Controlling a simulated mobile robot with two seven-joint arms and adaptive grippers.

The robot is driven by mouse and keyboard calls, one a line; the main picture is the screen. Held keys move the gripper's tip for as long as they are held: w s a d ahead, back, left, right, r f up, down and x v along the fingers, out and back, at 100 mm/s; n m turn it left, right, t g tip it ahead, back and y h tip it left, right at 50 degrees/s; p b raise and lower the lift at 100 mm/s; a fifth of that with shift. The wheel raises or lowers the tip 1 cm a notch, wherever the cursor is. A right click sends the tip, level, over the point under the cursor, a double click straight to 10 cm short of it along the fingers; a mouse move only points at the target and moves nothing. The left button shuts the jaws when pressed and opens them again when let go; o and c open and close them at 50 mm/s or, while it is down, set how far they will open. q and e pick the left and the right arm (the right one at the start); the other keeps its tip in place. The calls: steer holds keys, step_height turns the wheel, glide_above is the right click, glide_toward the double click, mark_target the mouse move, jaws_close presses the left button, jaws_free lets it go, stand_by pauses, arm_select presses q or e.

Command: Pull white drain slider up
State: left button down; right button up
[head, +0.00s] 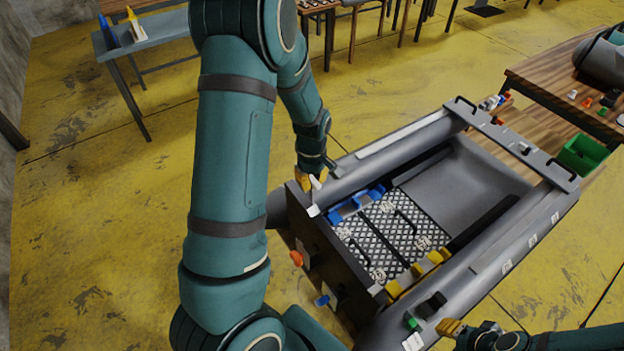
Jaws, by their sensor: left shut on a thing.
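The grey inflatable boat (372,180) lies across the middle, its dark transom board (322,262) facing the lower left. My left gripper (311,180), with yellow fingertips, is at the far upper corner of the transom. It is shut on a small white piece (316,183), which looks like the white drain slider; the fingers and arm partly hide it. Another small white piece (313,210) shows just below it on the transom edge. My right gripper (451,328) is at the bottom, beside the near tube; its finger opening is unclear.
An orange plug (296,258) and a blue plug (322,300) stick out of the transom. Blue blocks (350,202) and yellow blocks (416,271) flank the mesh floor (380,230). A wooden table (560,75) and green bin (582,154) stand right.

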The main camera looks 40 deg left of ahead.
arm_select(q)
steer(key=shift+r, duration=0.2)
steer(key=c, duration=0.8)
jaws_free()
steer(key=shift+s, duration=0.1)
steer(key=shift+r, duration=0.1)
step_height(320, 180, up, 2)
steer(key=shift+r+p, duration=0.15)
steer(key=shift+p, duration=0.6)
steer(key=shift+r, duration=2.3)
